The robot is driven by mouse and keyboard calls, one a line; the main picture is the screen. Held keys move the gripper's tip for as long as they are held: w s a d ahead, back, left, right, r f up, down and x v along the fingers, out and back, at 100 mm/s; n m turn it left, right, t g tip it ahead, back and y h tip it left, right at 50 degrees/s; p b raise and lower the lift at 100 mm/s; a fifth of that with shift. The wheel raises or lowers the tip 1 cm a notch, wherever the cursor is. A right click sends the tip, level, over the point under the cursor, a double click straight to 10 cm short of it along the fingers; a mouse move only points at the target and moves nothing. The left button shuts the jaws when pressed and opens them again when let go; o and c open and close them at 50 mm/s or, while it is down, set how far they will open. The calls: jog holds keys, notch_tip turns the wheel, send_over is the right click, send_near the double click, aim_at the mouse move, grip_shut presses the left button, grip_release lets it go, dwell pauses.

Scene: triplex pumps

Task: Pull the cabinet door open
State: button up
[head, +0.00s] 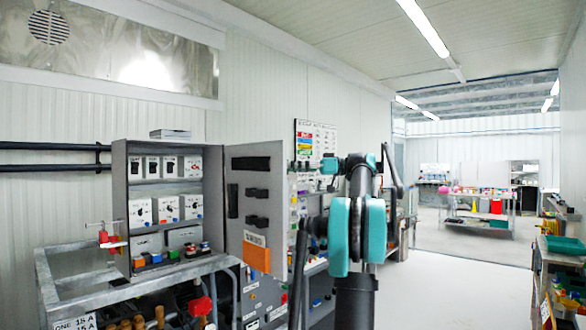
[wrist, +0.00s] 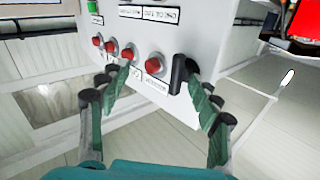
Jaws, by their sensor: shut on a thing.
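The grey cabinet (head: 123,200) stands on a bench at left in the head view, its shelves of boxes exposed. Its door (head: 275,190) stands wide open, swung out to the right, its inner face showing black holders and an orange pocket. In the wrist view the door's light outer face (wrist: 200,22) carries red buttons, labels and a dark upright handle (wrist: 177,75). My gripper (wrist: 157,74) is shut on the handle, which shows close to its right fingertip; the exact contact is hard to see. In the head view my gripper is largely hidden behind the door's right edge.
A metal bench (head: 70,300) with valves and a red clamp (head: 110,238) stands below and left of the cabinet. Shelving stands behind the door. The floor (head: 455,285) to the right of my arm is clear, with a worktable (head: 480,200) at the back.

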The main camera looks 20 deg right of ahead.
jog(key=v, duration=1.2)
dwell(0.3)
